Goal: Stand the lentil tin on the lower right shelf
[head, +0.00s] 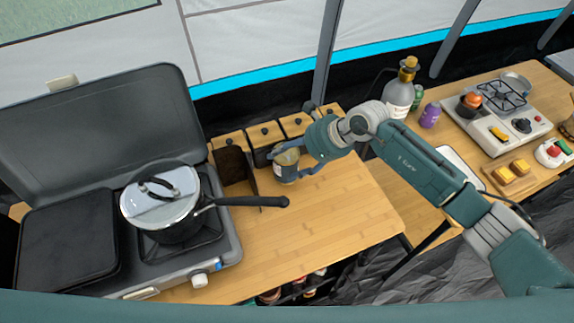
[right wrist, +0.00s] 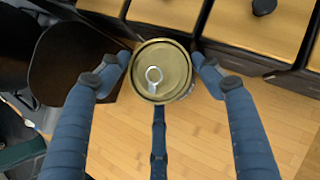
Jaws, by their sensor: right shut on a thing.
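The tin (head: 285,169) has a gold lid and a blue and white label. It is upright at the back of the wooden counter, in front of a row of wooden-fronted drawers. My right gripper (head: 292,161) is shut around it; I cannot tell whether the tin's base touches the counter. The lower right shelf cannot be made out for certain; several items show below the counter's front edge (head: 295,285). My left gripper is not in view.
A camping stove (head: 215,262) with a lidded saucepan (head: 160,200) stands at the left, its handle reaching over the counter. Wooden drawers (head: 265,133) line the back. A second table at the right holds a bottle (head: 399,92) and a white burner (head: 497,125). The front counter is clear.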

